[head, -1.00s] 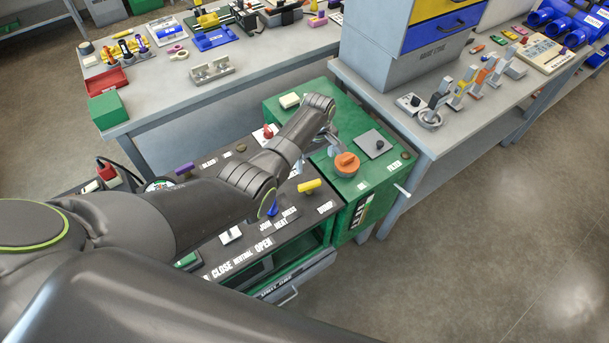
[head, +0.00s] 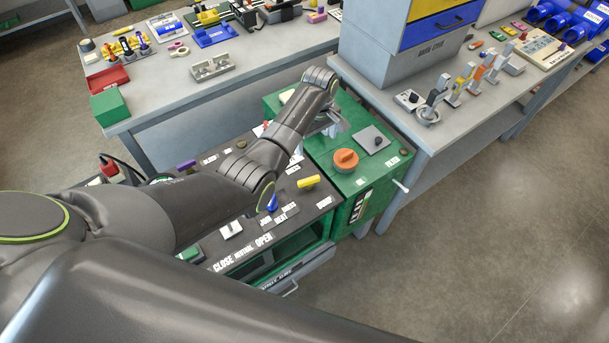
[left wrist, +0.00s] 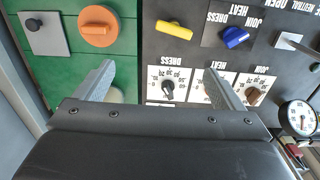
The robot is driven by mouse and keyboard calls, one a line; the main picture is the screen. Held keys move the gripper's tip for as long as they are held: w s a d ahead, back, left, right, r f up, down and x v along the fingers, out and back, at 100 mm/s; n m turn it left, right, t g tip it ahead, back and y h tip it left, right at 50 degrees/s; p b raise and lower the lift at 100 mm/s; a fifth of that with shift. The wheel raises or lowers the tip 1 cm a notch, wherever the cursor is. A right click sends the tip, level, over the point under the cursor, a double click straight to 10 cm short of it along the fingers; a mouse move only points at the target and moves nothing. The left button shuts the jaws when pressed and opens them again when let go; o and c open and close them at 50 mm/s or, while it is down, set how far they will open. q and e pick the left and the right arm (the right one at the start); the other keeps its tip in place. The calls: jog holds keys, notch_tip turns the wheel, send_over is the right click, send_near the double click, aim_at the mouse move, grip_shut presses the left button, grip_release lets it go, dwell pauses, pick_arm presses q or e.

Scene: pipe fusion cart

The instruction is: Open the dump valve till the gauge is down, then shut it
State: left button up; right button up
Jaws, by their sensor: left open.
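My left gripper (head: 328,128) is open and empty above the seam between the green unit and the black panel. In the left wrist view its two fingers (left wrist: 160,67) stand apart over the panel. Three levers lie beyond the fingertips: yellow (left wrist: 174,29), blue (left wrist: 235,37) and grey (left wrist: 290,42). A purple handle (head: 186,166) is at the panel's far left. My right gripper is not in view.
The green unit (head: 392,175) carries an orange knob (head: 345,160) and a grey plate with a black knob (head: 372,140). Several dials, one black-knobbed (left wrist: 168,89), lie between and beside my fingers. Grey benches (head: 190,95) stand behind and right; the floor at front right is clear.

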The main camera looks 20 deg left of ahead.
pick_arm(q)
jog(key=shift+r, duration=2.15)
